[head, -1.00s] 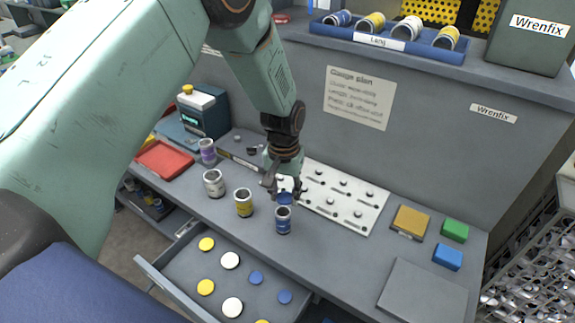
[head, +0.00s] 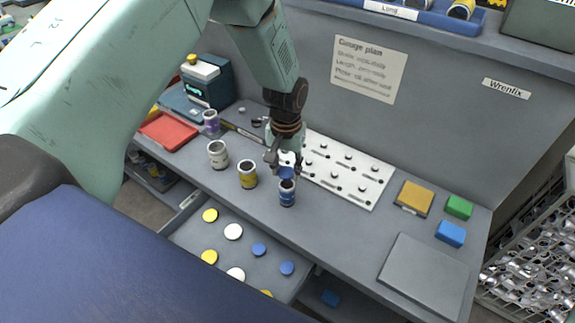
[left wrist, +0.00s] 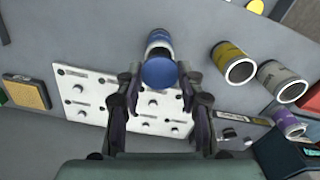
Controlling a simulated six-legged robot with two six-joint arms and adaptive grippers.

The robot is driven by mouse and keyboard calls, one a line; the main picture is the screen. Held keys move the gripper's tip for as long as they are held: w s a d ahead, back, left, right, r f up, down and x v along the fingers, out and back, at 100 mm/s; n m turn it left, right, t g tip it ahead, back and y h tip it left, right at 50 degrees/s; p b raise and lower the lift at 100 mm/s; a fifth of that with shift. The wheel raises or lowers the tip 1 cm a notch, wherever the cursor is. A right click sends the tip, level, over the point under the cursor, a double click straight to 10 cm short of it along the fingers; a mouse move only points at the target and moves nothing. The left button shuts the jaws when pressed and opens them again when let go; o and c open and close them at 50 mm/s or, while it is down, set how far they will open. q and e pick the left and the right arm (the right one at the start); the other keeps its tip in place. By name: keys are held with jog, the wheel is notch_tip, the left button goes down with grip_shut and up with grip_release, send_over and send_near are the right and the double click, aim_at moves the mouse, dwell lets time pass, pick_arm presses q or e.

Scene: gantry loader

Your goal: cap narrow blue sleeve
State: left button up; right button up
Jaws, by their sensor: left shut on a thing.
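My left gripper (head: 284,165) is shut on a blue cap (head: 286,173). The cap also shows between the fingertips in the left wrist view (left wrist: 159,73). The narrow blue sleeve (head: 287,194) stands upright on the bench, with a blue band and dark open top. The cap is close to the sleeve's mouth, at its far side in the head view; whether they touch I cannot tell. In the left wrist view the cap partly hides the sleeve (left wrist: 158,38). My right gripper is in neither view.
A yellow-banded sleeve (head: 247,175), a white one (head: 218,154) and a purple one (head: 211,121) stand to the left. A white pegged board (head: 345,172) lies behind. An open drawer (head: 190,238) in front holds yellow, white and blue caps. Colored blocks lie right.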

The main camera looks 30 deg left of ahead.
aim_at(288, 172)
pick_arm(q)
jog(key=shift+w+a+f+b, duration=0.1)
jog(key=shift+a+f+b, duration=0.25)
jog(key=shift+f, duration=0.35)
jog(key=shift+w+d+f, duration=0.1)
jog(key=shift+d+f, duration=0.05)
jog(key=shift+f, duration=0.1)
jog(key=shift+d+f+b, duration=0.3)
jog(key=shift+d+b, duration=0.1)
jog(key=shift+b, duration=0.1)
jog(key=shift+f, duration=0.15)
jog(key=shift+f+b, duration=0.2)
jog(key=shift+b, duration=0.1)
jog(key=shift+a+f, duration=0.4)
jog(key=shift+d+r, duration=0.1)
jog(key=shift+d, duration=0.25)
jog(key=o, duration=0.4)
jog(key=shift+o, duration=1.4)
jog(key=shift+a, duration=0.25)
jog(key=shift+o, duration=1.1)
jog(key=shift+d+r, duration=0.1)
jog(key=shift+d, duration=0.1)
